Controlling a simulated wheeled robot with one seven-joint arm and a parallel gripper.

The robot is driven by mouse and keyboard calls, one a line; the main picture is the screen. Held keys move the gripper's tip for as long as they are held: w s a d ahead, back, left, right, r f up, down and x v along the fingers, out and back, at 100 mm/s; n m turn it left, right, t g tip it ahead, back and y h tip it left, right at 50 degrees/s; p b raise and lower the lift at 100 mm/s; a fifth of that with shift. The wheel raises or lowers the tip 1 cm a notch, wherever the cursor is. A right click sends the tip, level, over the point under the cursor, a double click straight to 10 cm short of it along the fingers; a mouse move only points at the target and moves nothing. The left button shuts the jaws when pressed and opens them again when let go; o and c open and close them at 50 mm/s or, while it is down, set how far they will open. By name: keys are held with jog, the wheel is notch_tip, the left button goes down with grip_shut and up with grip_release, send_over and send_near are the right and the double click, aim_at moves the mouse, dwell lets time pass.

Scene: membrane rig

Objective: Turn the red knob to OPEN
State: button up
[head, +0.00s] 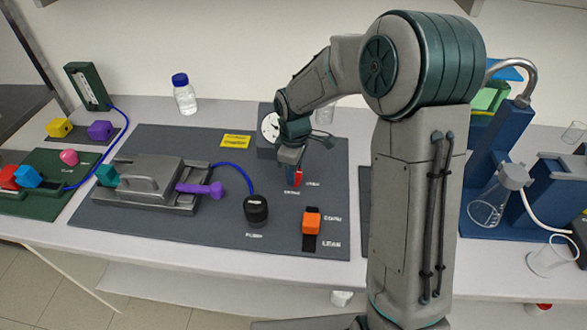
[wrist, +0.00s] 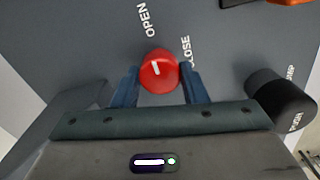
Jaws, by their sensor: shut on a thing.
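The red knob (wrist: 159,72) sits on the dark grey mat, with a white mark on its top. In the wrist view the word OPEN is printed to its upper left and CLOSE to its upper right. The white mark slants between the two words. My gripper (wrist: 160,84) is shut on the knob, one blue finger on each side. In the head view my gripper (head: 291,170) reaches down over the knob (head: 297,177), which is partly hidden by it.
A black pump bulb (head: 256,210) stands left of the knob, and an orange switch (head: 311,222) is in front. A round gauge (head: 270,127) stands behind. A grey clamp device with a purple handle (head: 200,189) lies further left.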

jog(key=shift+r, duration=0.1)
jog(key=o, duration=1)
notch_tip(320, 180, up, 14)
jog(key=shift+f+b, duration=0.1)
jog(key=shift+b, duration=0.4)
jog(key=s+d+m+t, duration=0.1)
jog(key=s+d+m, duration=0.2)
jog(key=s, duration=0.4)
jog(key=s+d+f+m+t, duration=0.1)
jog(key=s+d+m, duration=0.2)
jog(key=s+m, duration=0.3)
jog(key=s+d+m+t, duration=0.1)
jog(key=s+d+m, duration=0.3)
jog(key=s, duration=0.5)
jog(key=shift+s+f, duration=0.15)
jog(key=shift+s, duration=0.05)
